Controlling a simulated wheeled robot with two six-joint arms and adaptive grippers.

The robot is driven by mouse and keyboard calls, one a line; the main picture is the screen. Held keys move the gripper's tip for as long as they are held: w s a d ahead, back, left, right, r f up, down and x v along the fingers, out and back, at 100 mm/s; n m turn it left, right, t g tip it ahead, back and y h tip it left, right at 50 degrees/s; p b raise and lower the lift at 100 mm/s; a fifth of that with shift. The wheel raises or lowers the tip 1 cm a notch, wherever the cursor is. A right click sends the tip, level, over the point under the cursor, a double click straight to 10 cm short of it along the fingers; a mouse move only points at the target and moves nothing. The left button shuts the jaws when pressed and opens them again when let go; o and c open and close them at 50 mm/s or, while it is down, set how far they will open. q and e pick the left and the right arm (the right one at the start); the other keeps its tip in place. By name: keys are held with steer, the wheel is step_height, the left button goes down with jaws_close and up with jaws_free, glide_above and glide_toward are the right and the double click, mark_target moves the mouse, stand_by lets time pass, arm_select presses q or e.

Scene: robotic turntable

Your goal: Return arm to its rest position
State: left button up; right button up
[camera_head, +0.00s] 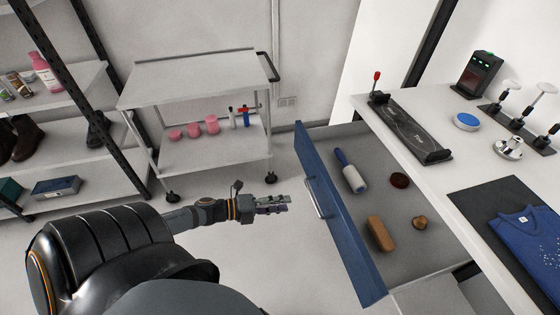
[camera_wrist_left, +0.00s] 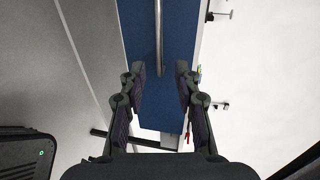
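My left gripper (camera_head: 274,204) is stretched out from the left in the head view, with its fingertips a little short of the blue drawer front (camera_head: 337,220). In the left wrist view the gripper (camera_wrist_left: 160,85) has its two fingers apart with nothing between them. Beyond them are the blue drawer front (camera_wrist_left: 180,50) and its metal handle (camera_wrist_left: 158,40). The handle also shows in the head view (camera_head: 314,196); the gripper looks apart from it. My right gripper is in neither view.
The drawer stands open, holding a lint roller (camera_head: 349,172), a brown brush (camera_head: 380,234) and small round items. A white counter (camera_head: 450,170) with a folded blue shirt (camera_head: 530,240) is at right. A trolley (camera_head: 200,85) and shelves stand behind. Floor between the trolley and drawer is clear.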

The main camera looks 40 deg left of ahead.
arm_select(q)
steer(key=shift+f, duration=0.1)
stand_by(0.3)
steer(key=s+a+f+n+y, duration=0.3)
steer(key=a+f+n+y, duration=0.75)
steer(key=f, duration=0.65)
steer(key=s+a+f+n+g, duration=0.35)
steer(key=s+f+n, duration=0.4)
steer(key=f, duration=0.35)
steer(key=s+d+f+n+g, duration=0.3)
steer(key=s+d+f, duration=0.4)
steer(key=s, duration=0.3)
steer(key=s+d+f+n+g, duration=0.4)
steer(key=s+d+f, duration=0.3)
steer(key=s, duration=0.3)
steer(key=shift+s+d, duration=0.3)
steer(key=shift+s, duration=0.1)
